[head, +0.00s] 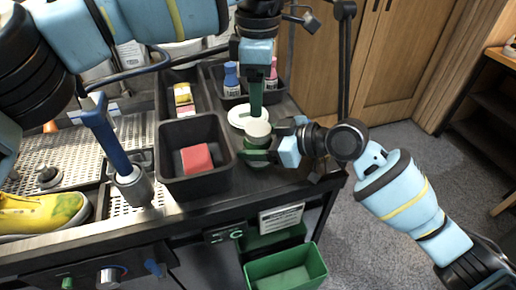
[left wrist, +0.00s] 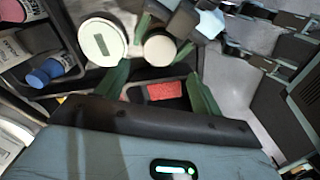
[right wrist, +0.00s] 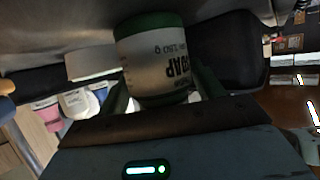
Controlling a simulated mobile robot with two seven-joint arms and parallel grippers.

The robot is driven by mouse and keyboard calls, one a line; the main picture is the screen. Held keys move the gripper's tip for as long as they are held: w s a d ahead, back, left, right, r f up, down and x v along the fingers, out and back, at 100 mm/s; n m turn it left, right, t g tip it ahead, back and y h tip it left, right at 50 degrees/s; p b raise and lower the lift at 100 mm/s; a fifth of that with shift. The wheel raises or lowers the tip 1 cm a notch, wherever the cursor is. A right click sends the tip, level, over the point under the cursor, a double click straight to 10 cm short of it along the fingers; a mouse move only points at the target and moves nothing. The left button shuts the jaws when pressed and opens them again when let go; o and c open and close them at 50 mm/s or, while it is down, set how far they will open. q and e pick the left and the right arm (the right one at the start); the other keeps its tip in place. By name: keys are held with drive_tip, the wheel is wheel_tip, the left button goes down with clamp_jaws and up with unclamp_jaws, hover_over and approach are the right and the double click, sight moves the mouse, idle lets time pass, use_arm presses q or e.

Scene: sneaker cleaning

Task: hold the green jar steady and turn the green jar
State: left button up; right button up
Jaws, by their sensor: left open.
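The green jar (head: 257,130) stands on the counter beside the black bins, its pale round top facing up. Its white label with dark "SOAP" lettering and a green band show in the right wrist view (right wrist: 158,62). My right gripper (head: 258,154) comes in from the right, with its green fingers on both sides of the jar, closed on its body. My left gripper (head: 256,108) points down from above, its fingers near the jar's top. In the left wrist view its fingers (left wrist: 158,88) are spread apart, with nothing between them touching.
A white round container (head: 240,116) with a green mark on top stands right beside the jar. A black bin (head: 167,172) holds a red block (head: 197,158). Bottles (head: 231,80) stand in a bin behind. A yellow sneaker (head: 38,212) lies at left. The counter's edge is close in front.

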sight(258, 128)
drive_tip(key=c, duration=1)
use_arm(q)
drive_tip(key=shift+c, duration=1)
use_arm(e)
clamp_jaws()
use_arm(q)
drive_tip(key=m, duration=0.4)
drive_tip(key=shift+m, duration=0.4)
drive_tip(key=m, duration=0.4)
drive_tip(key=shift+f, duration=4)
